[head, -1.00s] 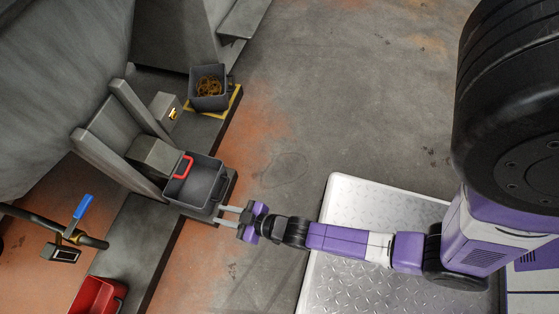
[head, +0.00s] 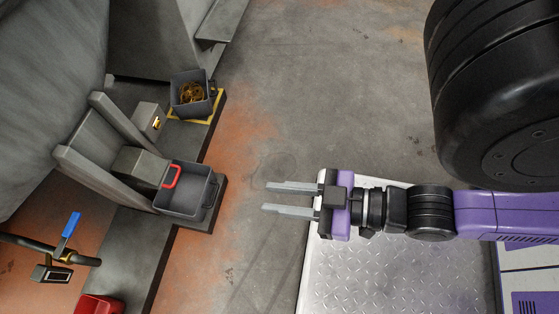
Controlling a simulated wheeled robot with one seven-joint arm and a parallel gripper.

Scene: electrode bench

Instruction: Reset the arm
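My gripper (head: 266,199) is in the middle of the head view, at the end of my purple and black arm. Its two long grey fingers point left and stand apart, with nothing between them. It hangs over the floor and the left edge of the metal plate, well to the right of the grey bin with the red handle (head: 186,190). The gripper touches nothing that I can see.
A second grey bin (head: 190,95) holding brownish rings stands on a yellow-edged spot at the upper left. A red bin (head: 100,305) is cut off at the bottom left. Open floor (head: 290,110) lies between bench and plate.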

